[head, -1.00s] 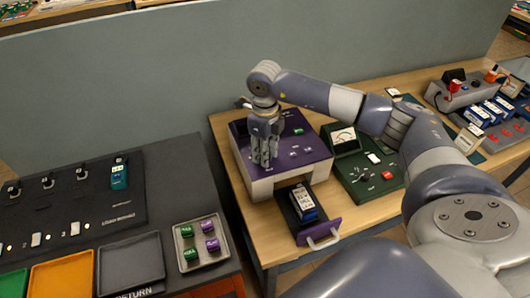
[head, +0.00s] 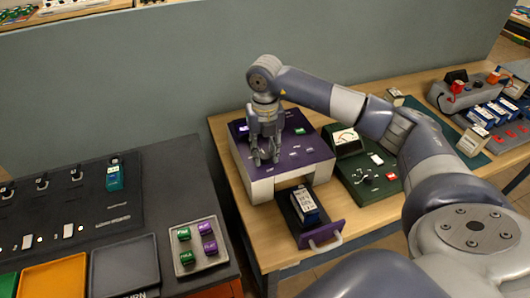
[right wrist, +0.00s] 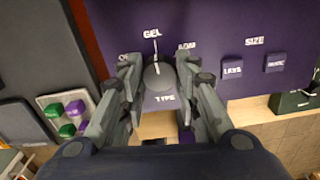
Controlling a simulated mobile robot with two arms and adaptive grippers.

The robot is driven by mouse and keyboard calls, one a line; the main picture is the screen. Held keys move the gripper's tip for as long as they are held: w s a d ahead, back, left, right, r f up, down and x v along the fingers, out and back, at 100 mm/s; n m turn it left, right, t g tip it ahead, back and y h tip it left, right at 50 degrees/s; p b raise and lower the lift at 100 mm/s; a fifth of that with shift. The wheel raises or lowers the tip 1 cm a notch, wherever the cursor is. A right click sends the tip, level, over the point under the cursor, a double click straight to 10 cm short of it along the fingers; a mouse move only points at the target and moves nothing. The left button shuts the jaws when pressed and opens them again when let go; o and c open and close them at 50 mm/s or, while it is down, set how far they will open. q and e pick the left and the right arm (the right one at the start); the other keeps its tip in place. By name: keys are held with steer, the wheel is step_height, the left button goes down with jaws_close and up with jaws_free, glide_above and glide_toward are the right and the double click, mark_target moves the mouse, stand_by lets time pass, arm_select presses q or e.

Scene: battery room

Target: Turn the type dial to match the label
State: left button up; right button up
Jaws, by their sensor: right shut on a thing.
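My right gripper (head: 265,158) points down over the purple top of the charger box (head: 305,150). In the right wrist view its fingers (right wrist: 160,90) are shut on the type dial (right wrist: 154,72), one on each side. The dial has a pale pointer line that points up toward the GEL mark (right wrist: 152,33). Another mark, seemingly AGM (right wrist: 187,45), is to its right, and one at the left is partly hidden. The word TYPE (right wrist: 165,98) is below the dial. A blue and white battery (head: 305,202) sits in the open drawer (head: 323,234); its label is too small to read.
Two SIZE buttons (right wrist: 232,70) are to the right of the dial. A green tester panel (head: 370,180) stands right of the box. At the left, a dark bench holds a tray (head: 179,226) of green and purple blocks and empty trays (head: 125,262). A grey partition (head: 150,90) rises behind.

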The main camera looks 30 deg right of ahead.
mark_target(265, 155)
steer(key=shift+m, duration=0.4)
steer(key=o, duration=1.1)
steer(key=shift+r, duration=0.15)
step_height(265, 155, up, 12)
steer(key=shift+f, duration=0.1)
stand_by(0.3)
